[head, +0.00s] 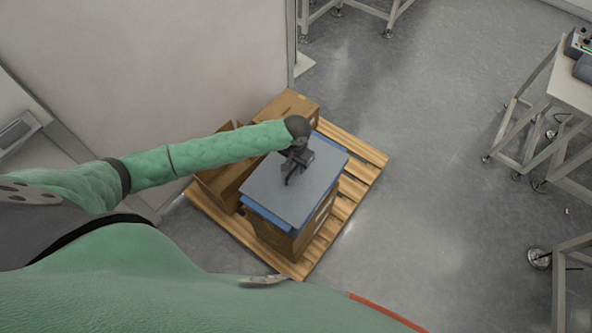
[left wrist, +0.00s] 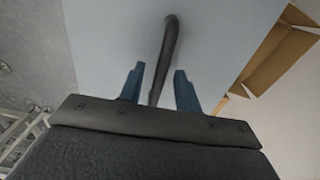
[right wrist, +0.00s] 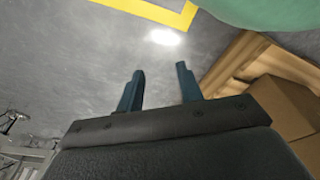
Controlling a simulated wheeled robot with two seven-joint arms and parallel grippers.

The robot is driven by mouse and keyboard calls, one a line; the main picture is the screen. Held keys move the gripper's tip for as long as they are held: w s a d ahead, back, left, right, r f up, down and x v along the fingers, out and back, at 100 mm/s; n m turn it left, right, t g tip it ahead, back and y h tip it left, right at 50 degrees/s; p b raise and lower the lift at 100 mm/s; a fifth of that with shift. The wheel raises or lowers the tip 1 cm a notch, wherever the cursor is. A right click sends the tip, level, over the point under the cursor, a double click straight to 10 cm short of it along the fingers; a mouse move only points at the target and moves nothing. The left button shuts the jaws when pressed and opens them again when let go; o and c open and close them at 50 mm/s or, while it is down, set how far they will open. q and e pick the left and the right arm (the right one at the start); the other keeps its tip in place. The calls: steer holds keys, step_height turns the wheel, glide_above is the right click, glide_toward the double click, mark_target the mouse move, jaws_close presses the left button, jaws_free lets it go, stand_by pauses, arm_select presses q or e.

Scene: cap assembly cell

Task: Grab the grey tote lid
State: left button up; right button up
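My left gripper (head: 289,180) is over the middle of the lid. In the left wrist view its two blue fingers (left wrist: 157,78) stand apart, with the handle showing between them. I cannot tell whether they touch it. My right gripper (right wrist: 161,75) is open and empty above the floor, beside the pallet.
A pale wall panel (head: 160,60) is behind the pallet. The floor to the right is clear up to a table (head: 570,88).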

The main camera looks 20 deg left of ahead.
arm_select(q)
steer(key=shift+f, duration=0.75)
jaws_close()
steer(key=shift+r, duration=0.15)
